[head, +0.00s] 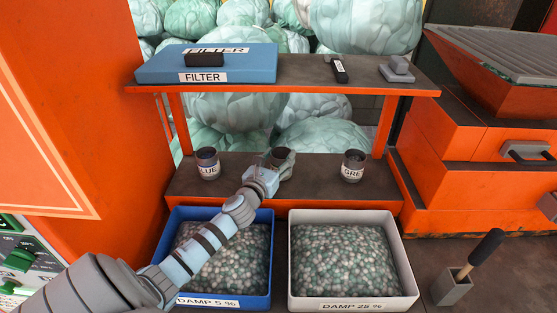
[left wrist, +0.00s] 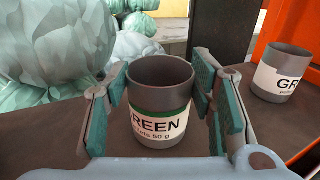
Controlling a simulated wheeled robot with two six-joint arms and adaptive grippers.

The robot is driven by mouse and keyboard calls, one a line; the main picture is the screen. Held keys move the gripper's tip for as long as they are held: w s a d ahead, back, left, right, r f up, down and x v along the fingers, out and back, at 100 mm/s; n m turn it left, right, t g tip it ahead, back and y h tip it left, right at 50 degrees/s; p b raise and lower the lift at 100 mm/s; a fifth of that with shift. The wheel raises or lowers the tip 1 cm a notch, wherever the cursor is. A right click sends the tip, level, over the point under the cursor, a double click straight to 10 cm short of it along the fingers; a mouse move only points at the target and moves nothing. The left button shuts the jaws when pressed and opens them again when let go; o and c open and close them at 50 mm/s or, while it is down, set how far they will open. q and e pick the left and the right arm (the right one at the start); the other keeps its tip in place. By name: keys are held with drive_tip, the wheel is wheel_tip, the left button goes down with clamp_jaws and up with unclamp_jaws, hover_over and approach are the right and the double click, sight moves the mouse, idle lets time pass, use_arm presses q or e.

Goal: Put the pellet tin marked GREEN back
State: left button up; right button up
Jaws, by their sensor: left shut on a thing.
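The pellet tin marked GREEN (left wrist: 160,107) is a grey cup with a white label and a green band. It is upright in the middle of the lower shelf; whether its base touches the shelf is unclear. My left gripper (left wrist: 160,110) is shut on it, one finger on each side. In the head view the tin (head: 279,153) is partly hidden by my left gripper (head: 280,163). A tin with a label reading "LUE" (head: 207,163) stands left of it. A tin labelled "GRE", its last letters cut off, (head: 353,165) stands right and also shows in the wrist view (left wrist: 283,75).
The upper shelf (head: 310,72) holds a blue FILTER case (head: 240,68) and small tools. Below the tins are a blue bin marked DAMP 5 % (head: 265,300) and a white bin marked DAMP 25 % (head: 405,285). The lower shelf (head: 315,178) is bare between the middle and right tins.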

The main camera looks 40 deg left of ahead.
use_arm(q)
drive_tip(key=shift+f, duration=0.15)
drive_tip(key=o, duration=1.2)
drive_tip(key=shift+r, duration=0.25)
drive_tip(key=v, duration=1.2)
drive_tip(key=shift+b, duration=0.35)
drive_tip(key=shift+s, duration=0.1)
